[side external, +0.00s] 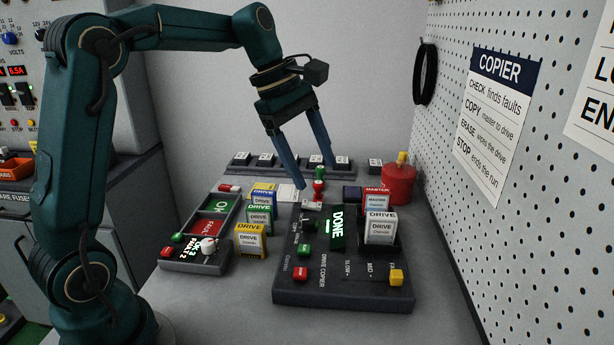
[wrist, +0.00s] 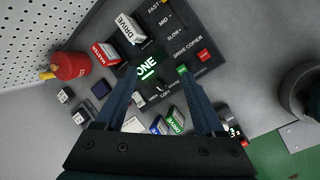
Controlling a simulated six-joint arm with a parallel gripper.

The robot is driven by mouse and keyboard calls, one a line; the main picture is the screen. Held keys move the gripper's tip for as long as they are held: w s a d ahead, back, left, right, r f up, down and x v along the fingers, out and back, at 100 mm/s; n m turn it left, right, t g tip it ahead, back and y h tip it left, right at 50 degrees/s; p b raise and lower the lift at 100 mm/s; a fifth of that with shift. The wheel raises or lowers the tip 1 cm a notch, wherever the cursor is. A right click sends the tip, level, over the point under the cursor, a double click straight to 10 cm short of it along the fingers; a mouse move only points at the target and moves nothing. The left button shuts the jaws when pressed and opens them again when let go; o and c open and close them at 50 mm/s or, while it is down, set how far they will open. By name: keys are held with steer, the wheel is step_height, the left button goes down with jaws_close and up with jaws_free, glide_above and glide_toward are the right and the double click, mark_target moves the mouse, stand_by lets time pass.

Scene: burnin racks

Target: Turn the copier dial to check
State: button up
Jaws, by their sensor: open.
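The dark drive copier (side external: 343,294) lies on the bench with a lit green DONE display (side external: 337,228); the display also shows in the wrist view (wrist: 147,68). A small dark copier dial (side external: 309,224) sits beside the display, near small mode lettering. In the wrist view the dial (wrist: 161,89) shows below the display, between my fingers, with a pale mark. Its exact setting is too small to read. My gripper (side external: 315,176) is open and empty, above the back end of the copier, fingers pointing down and apart from the dial.
Several drives stand left. A red canister (side external: 398,184) is behind, near the pegboard (side external: 550,200).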

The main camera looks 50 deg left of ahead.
steer(key=s+d+f+m+t+y, duration=0.1)
steer(key=s+d+m, duration=0.1)
steer(key=s+m, duration=0.5)
steer(key=s+d+f+m+t+y, duration=0.1)
steer(key=s+d+m, duration=0.2)
steer(key=s+m, duration=0.4)
steer(key=shift+s+m+t, duration=0.3)
steer(key=shift+s, duration=1.05)
